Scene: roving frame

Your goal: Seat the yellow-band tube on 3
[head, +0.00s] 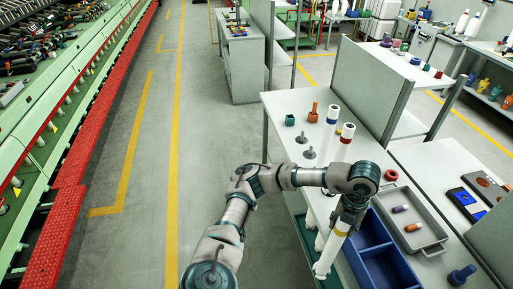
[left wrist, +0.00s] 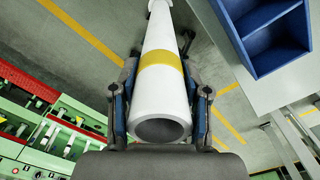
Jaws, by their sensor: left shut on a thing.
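My left gripper (head: 346,212) is shut on the yellow-band tube (head: 330,252), a white hollow tube tilted in the jaws. In the left wrist view the jaws (left wrist: 160,100) clasp the tube (left wrist: 160,32) on both sides, near its open end and yellow band. Floor shows behind it there, next to the table edge. Two grey pegs stand bare on the table (head: 281,102): a farther peg (head: 302,137) and a nearer peg (head: 309,153). A blue-band tube (head: 333,114) and a red-band tube (head: 347,133) stand upright beside them. I cannot read any number 3. My right gripper is out of view.
A blue divided bin (head: 375,250) is beside the held tube; it also shows in the left wrist view (left wrist: 262,45). A grey tray (head: 431,237) holds small spools. A green block (head: 290,120) and orange part (head: 313,113) stand behind the pegs. A grey panel (head: 365,85) borders the table's right.

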